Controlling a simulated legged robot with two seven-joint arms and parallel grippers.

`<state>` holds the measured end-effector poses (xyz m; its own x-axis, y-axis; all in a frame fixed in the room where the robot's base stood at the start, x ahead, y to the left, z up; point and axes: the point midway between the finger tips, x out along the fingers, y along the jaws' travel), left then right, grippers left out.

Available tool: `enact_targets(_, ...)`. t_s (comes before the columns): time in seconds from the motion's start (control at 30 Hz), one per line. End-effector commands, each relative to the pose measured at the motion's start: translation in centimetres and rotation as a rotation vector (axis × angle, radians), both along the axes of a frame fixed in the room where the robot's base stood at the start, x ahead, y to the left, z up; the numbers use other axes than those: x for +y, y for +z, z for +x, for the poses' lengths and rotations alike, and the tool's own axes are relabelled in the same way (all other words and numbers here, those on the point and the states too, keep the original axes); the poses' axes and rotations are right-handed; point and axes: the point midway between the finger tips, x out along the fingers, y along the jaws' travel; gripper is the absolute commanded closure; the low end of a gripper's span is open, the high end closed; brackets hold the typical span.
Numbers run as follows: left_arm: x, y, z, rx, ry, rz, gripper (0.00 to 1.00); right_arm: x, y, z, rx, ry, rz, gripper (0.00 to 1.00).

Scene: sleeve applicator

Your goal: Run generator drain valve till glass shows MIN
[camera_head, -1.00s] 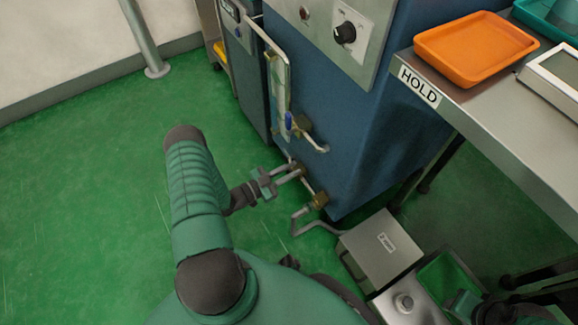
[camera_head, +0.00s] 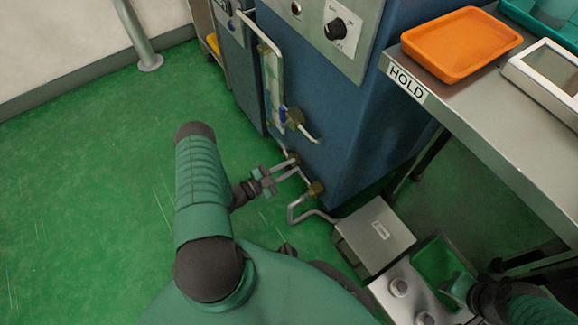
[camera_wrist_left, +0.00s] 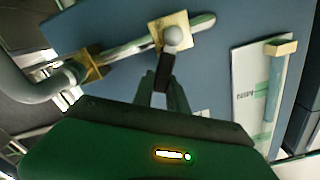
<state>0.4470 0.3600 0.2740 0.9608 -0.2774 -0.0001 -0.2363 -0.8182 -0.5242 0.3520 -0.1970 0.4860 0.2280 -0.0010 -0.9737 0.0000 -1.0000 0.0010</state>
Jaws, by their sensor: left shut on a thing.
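My left gripper (camera_head: 269,181) is at the low drain valve on the front of the blue generator (camera_head: 375,110). In the left wrist view the left gripper (camera_wrist_left: 164,92) is shut on the dark valve lever (camera_wrist_left: 166,72), below a brass valve body (camera_wrist_left: 184,26) with a round pale knob. The sight glass (camera_head: 272,85) is upright on the generator's front; in the wrist view the glass tube (camera_wrist_left: 273,90) stands beside a plate marked MIN. The liquid level is not clear. My right gripper (camera_head: 459,287) is low at the right edge; its fingertips are unclear.
A bent drain pipe (camera_head: 294,213) leads to a metal box (camera_head: 377,236) on the floor. A steel bench (camera_head: 500,130) marked HOLD carries an orange tray (camera_head: 461,44) on the right. Green floor (camera_head: 90,190) is clear on the left.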

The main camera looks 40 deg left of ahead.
Motion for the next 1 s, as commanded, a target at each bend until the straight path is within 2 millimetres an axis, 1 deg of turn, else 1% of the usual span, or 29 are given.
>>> enact_targets(0.07,-0.1,-0.1,-0.1,0.004,-0.002,-0.003,1.0,0.0,0.0,0.0,0.0,0.0,0.0,0.64)
enact_targets(0.1,-0.1,-0.1,-0.1,0.004,-0.002,-0.003,0.81,0.0,0.0,0.0,0.0,0.0,0.0,0.64)
enact_targets(0.27,-0.1,-0.1,-0.1,0.003,-0.001,-0.003,0.6,0.0,0.0,0.0,0.0,0.0,0.0,0.64)
enact_targets(0.57,0.0,0.0,-0.1,0.002,0.0,-0.003,0.6,0.0,0.1,0.0,0.0,0.0,0.0,0.64)
enact_targets(0.67,0.3,0.1,-0.9,0.004,0.001,-0.002,0.6,0.0,0.6,0.0,0.0,0.0,0.0,0.64)
enact_targets(0.77,0.8,0.3,-2.9,0.006,0.0,-0.004,0.6,0.0,1.6,0.0,0.0,0.0,0.0,0.64)
enact_targets(1.0,2.8,0.3,-9.7,0.005,0.003,-0.004,0.6,0.0,4.0,0.0,0.0,0.0,0.0,0.64)
